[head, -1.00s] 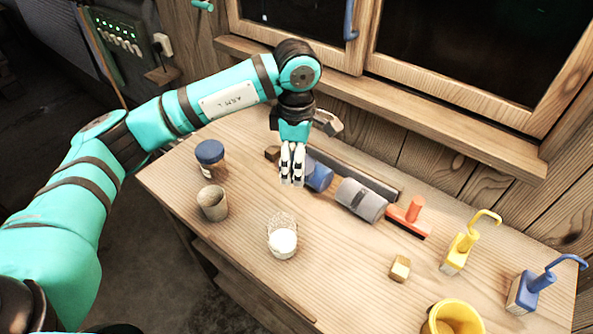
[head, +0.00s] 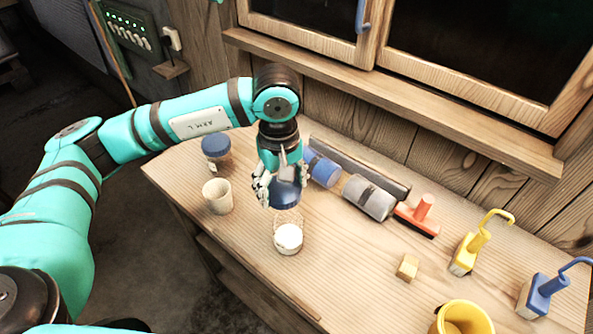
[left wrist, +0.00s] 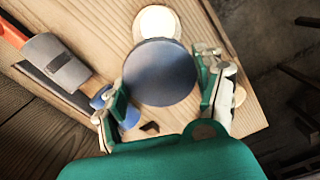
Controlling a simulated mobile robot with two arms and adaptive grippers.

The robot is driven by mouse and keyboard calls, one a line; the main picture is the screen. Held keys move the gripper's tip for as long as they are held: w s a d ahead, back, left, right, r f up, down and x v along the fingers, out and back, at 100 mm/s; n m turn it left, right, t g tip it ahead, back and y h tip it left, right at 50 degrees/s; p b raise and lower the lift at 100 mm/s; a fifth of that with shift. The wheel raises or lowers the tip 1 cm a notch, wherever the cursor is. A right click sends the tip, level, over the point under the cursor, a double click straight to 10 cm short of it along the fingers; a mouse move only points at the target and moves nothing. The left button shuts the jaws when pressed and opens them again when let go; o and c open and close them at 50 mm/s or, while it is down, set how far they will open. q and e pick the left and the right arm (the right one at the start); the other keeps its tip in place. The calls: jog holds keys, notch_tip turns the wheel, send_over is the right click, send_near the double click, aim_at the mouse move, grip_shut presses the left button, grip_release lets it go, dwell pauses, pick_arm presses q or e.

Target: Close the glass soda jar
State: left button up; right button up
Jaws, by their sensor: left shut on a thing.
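The glass soda jar (head: 288,237) stands upright and open on the workbench, with white contents showing. In the left wrist view its white contents (left wrist: 157,22) show just beyond the lid. My left gripper (head: 280,190) is shut on a round blue lid (head: 286,197), with a finger on either side of it. The lid is above the bench, just behind the jar in the head view, and apart from the jar as far as I can tell. In the left wrist view the lid (left wrist: 160,73) sits between the fingers. My right gripper is not in view.
A blue-lidded jar (head: 217,150) and a beige cup (head: 218,197) stand left of the soda jar. Blue and grey rollers (head: 368,197), a red-handled tool (head: 420,213), a small wooden block (head: 407,267) and a yellow container (head: 465,318) lie rightward. The bench front is clear.

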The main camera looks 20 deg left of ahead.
pick_arm(q)
jog(key=s+a+f+m+b, duration=0.1)
jog(key=s+f+m, duration=0.1)
jog(key=s+m, duration=0.5)
jog(key=shift+s+a+f+m, duration=0.2)
jog(key=shift+a+f+m, duration=0.15)
jog(key=shift+m, duration=0.85)
